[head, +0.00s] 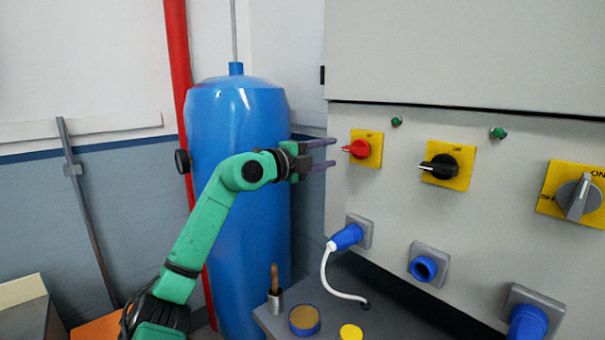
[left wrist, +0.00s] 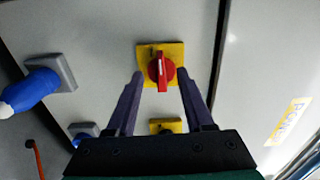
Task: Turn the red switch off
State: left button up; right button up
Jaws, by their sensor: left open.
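The red switch (head: 357,149) is a rotary knob on a yellow plate on the grey cabinet front. In the head view its handle points left, roughly level. In the left wrist view the red switch (left wrist: 161,70) sits ahead, between and beyond the two fingertips. My left gripper (head: 333,154) is open, its two purple fingers one above the other, just left of the knob and pointing at it. In the left wrist view the left gripper (left wrist: 160,88) is empty, with a finger on either side of the knob's line. I cannot tell whether a finger touches it. My right gripper is not seen.
A black switch (head: 440,167) and a grey switch (head: 579,196) are to the right. A blue plug (head: 347,237) with a white cable sits in a socket below. A blue tank (head: 238,200) stands behind my arm.

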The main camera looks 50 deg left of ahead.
pick_arm(q)
jog(key=s+b, duration=0.3)
jog(key=s, duration=0.6)
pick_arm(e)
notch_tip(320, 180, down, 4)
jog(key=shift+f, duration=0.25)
